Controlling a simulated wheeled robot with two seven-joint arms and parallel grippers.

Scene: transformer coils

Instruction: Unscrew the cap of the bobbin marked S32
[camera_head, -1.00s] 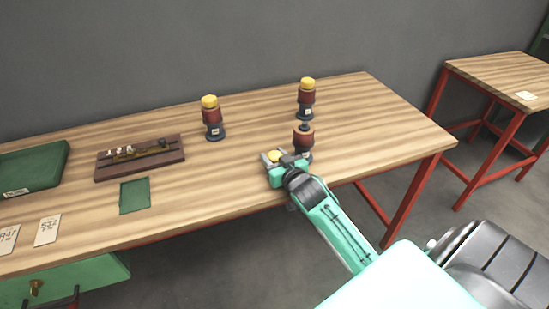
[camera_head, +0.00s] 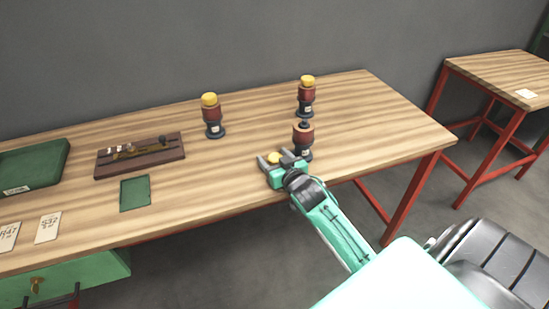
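Three dark red bobbins on black bases stand upright on the wooden table. The left bobbin (camera_head: 212,118) and the back right bobbin (camera_head: 306,97) wear yellow caps. The front right bobbin (camera_head: 303,138) has no yellow cap; a dark stub shows on its top. The bobbin labels are too small to read, so I cannot tell which is S32. My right gripper (camera_head: 274,161) is low at the table's front edge, just left of the front bobbin. My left gripper is not in view.
A dark wooden rack (camera_head: 140,158) with small parts lies at left, with a green mat (camera_head: 135,193) in front. A green tray (camera_head: 33,168) and white cards (camera_head: 48,227) are farther left. The wooden table (camera_head: 385,115) is clear at right. A second table (camera_head: 505,75) stands apart.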

